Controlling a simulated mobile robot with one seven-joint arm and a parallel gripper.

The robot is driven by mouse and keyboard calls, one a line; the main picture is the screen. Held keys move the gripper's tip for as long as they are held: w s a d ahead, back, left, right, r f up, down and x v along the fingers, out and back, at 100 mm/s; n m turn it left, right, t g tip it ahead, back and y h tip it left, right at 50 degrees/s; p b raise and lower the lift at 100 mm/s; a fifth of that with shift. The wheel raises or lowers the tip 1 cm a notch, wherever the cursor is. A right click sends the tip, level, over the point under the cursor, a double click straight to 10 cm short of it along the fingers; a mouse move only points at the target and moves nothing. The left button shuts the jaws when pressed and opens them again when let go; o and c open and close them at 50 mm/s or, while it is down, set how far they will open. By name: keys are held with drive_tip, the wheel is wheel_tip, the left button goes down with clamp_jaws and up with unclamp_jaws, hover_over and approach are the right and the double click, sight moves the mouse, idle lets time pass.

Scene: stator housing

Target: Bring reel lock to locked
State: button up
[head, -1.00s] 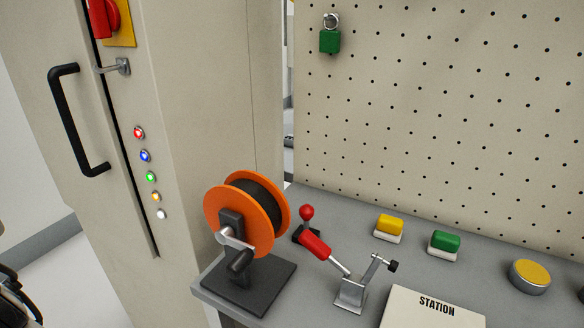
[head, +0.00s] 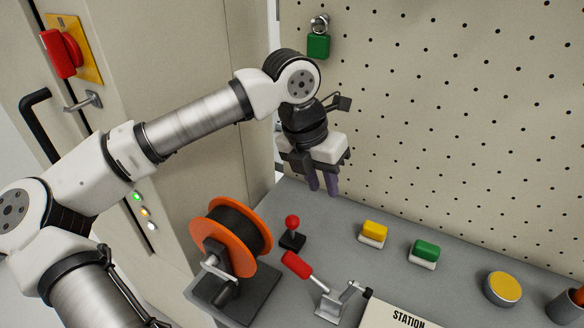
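The reel (head: 258,217) has orange flanges and a dark wound core, and stands upright on a black base plate (head: 262,289) at the left end of the bench. A grey metal lever or crank (head: 219,268) sits on its near side; I cannot tell its lock setting. My gripper (head: 322,193) hangs above the bench, pointing down, behind and to the right of the reel and clear of it. Its two fingers look close together and hold nothing visible; the gap between them is hard to judge.
A red-knobbed joystick (head: 292,232) and a red-handled toggle clamp (head: 297,265) stand right of the reel. Yellow (head: 374,231) and green (head: 425,250) buttons, a round yellow button (head: 502,288) and a station sheet (head: 395,316) lie further right. The pegboard (head: 450,120) rises behind.

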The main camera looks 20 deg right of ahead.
sight(292, 217)
drive_tip(key=w+a+y, duration=0.1)
drive_tip(key=w+a+f+n+y, duration=0.1)
drive_tip(key=a, duration=0.1)
drive_tip(key=w+a+f+y, duration=0.1)
drive_tip(key=shift+a+t, duration=0.35)
drive_tip(key=shift+t, duration=0.05)
drive_tip(key=shift+f, duration=0.15)
drive_tip(key=shift+d+f+b, duration=0.1)
drive_tip(key=shift+f+b, duration=1.5)
drive_tip(key=shift+f, duration=2.6)
drive_tip(key=shift+r, duration=0.15)
drive_tip(key=shift+f+b, duration=0.3)
drive_tip(key=shift+b, duration=0.25)
